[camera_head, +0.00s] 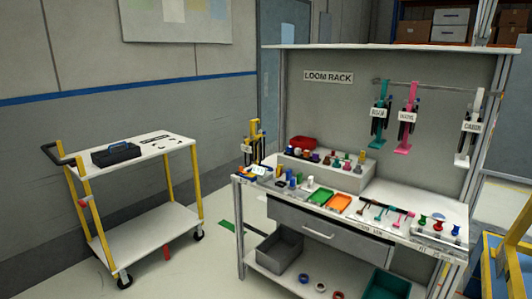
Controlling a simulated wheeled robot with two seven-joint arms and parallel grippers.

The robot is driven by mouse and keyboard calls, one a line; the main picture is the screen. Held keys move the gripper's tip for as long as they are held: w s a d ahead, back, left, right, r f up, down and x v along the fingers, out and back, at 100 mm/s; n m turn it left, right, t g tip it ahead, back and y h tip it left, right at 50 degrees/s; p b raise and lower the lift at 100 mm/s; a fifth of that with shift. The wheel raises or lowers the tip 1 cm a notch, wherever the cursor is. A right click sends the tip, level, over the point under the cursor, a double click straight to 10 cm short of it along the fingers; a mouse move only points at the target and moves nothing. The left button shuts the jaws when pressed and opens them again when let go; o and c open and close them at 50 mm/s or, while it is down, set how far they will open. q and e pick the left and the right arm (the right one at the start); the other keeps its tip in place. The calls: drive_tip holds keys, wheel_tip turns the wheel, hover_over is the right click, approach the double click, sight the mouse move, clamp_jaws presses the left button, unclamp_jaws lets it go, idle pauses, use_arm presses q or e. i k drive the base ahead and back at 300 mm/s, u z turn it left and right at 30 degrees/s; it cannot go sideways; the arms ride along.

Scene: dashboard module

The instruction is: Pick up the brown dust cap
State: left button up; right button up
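Several small coloured caps and pegs stand on a white raised block (325,171) on the workbench (385,212). More small pieces stand along the bench front, left of a green tray (320,196) and an orange tray (340,203). The pieces are too small to tell which one is the brown dust cap. Neither of my grippers shows in the view, so nothing is seen held or touched.
A white cart (130,152) with yellow posts and a dark toolbox (116,154) stands at the left. Coloured looms (407,118) hang above the bench. A grey bin (280,250) sits on the lower shelf. Yellow framing (513,245) stands at the right. Floor between cart and bench is mostly clear.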

sight(327, 162)
drive_tip(key=u, duration=0.3)
drive_tip(key=i, duration=1.45)
drive_tip(key=z, duration=1.05)
drive_tip(key=i, duration=0.9)
drive_tip(key=z, duration=1)
